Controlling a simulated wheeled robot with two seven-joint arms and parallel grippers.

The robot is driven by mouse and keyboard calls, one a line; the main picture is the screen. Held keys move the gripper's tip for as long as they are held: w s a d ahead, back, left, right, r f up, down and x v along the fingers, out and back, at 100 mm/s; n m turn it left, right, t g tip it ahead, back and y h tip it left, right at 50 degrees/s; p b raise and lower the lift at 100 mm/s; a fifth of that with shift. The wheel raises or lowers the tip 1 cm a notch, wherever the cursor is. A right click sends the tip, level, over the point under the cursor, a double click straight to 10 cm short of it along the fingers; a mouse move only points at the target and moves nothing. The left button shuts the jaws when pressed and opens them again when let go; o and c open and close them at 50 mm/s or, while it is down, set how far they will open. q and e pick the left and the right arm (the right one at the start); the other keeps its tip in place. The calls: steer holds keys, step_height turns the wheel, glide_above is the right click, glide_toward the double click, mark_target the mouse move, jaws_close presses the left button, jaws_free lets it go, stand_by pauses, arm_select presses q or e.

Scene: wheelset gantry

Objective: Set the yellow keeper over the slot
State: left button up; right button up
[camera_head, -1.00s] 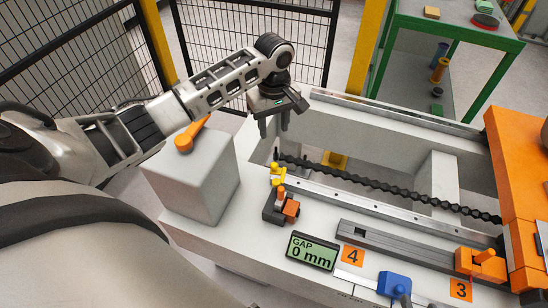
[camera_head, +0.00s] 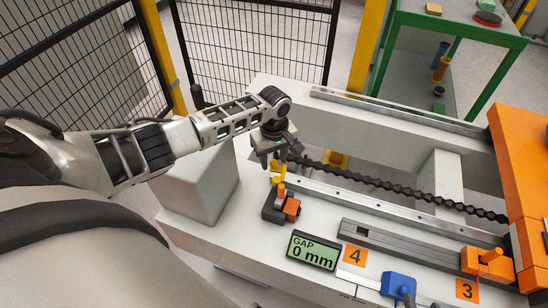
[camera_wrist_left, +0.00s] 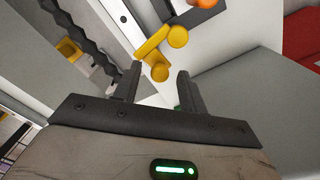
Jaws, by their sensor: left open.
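The small yellow keeper (camera_head: 276,179), with rounded knobs, sits at the near left end of the metal rail, just behind the dark block with orange parts. It also shows in the left wrist view (camera_wrist_left: 153,44). My left gripper (camera_head: 272,165) is right above the keeper, pointing down, and partly hides it. In the left wrist view the open fingers (camera_wrist_left: 158,76) are on either side of the keeper's nearer knob, with visible gaps; I cannot tell the height between them. I cannot make out the slot clearly. My right gripper is not in view.
A grey box (camera_head: 196,185) stands left of the keeper, under my left arm. The dark block (camera_head: 280,206) is close in front. A black chain (camera_head: 400,188) runs behind the rail. A display (camera_head: 313,251) reads GAP 0 mm. A blue block (camera_head: 398,285) lies at the front.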

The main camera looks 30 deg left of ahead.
arm_select(q)
jaws_close()
